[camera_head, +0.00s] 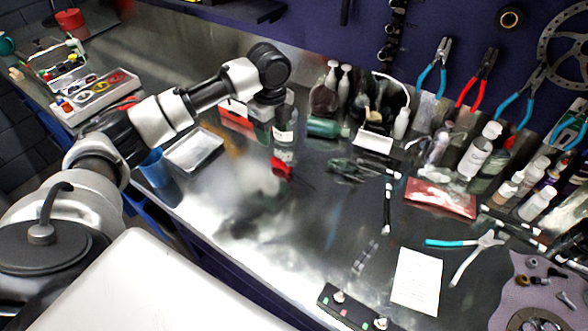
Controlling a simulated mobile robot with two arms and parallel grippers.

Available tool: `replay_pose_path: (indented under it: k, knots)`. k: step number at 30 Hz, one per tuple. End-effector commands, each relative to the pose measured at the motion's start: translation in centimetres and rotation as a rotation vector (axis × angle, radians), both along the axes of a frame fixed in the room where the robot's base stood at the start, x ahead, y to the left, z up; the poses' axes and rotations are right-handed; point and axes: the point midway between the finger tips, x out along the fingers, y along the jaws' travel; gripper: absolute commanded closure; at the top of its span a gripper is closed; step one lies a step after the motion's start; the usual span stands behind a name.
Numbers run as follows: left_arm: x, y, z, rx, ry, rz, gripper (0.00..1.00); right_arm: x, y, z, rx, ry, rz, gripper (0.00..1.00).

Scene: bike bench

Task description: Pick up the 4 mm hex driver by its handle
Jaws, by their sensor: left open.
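My left arm reaches in from the left over the steel bench. Its wrist points down, and my left gripper (268,112) is open above the back of the bench, near several bottles; its fingertips are small and blurred. A small red-handled tool (281,168) with a thin dark shaft lies on the bench, below and apart from the gripper. A slim black tool (387,206) with pale bands lies further right. I cannot read a size on either, so I cannot tell which is the 4 mm hex driver. My right gripper is not in view.
Bottles (338,85) stand behind the gripper. A metal tray (194,150) and a blue cup (157,168) are at left. Pliers (466,242), a white paper (417,281) and a red packet (440,197) lie at right. The bench's front middle (300,235) is mostly clear.

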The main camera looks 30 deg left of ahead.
Motion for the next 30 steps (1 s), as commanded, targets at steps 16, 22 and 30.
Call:
replay_pose_path:
  k: [16, 22, 30]
  knots:
    - [-0.1, -0.5, -6.6, 0.000, 0.004, -0.001, 0.47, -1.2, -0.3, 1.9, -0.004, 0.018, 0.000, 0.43]
    - [-0.1, -0.6, -9.2, 0.000, 0.001, 0.000, 0.47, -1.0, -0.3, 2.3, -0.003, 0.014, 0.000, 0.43]
    - [-0.1, -0.6, -9.7, 0.001, -0.001, -0.001, 0.47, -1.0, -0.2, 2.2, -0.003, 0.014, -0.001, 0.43]
